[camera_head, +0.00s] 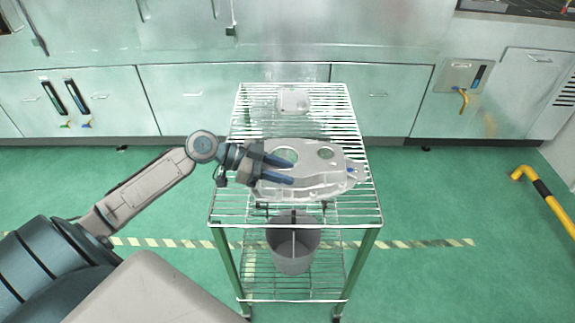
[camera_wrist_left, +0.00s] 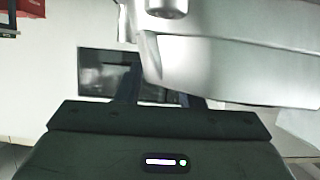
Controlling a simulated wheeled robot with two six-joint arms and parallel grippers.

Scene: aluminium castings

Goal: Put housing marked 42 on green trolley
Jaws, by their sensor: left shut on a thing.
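A pale grey aluminium housing (camera_head: 325,172) with round openings is over the top wire shelf of the green-legged trolley (camera_head: 362,262) in the head view. My left gripper (camera_head: 288,170) reaches in from the left and is shut on the housing's left part. I cannot tell whether the housing touches the shelf. No number is readable on it. In the left wrist view, the housing (camera_wrist_left: 235,65) fills the upper right, close up, above the dark gripper body. My right gripper is not in view.
A small pale casting (camera_head: 293,101) lies at the far end of the top shelf. A grey round bin (camera_head: 292,250) shows below the top shelf. A yellow and black rail (camera_head: 550,200) stands at the right. Cabinets (camera_head: 270,97) line the back; green floor is clear either side.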

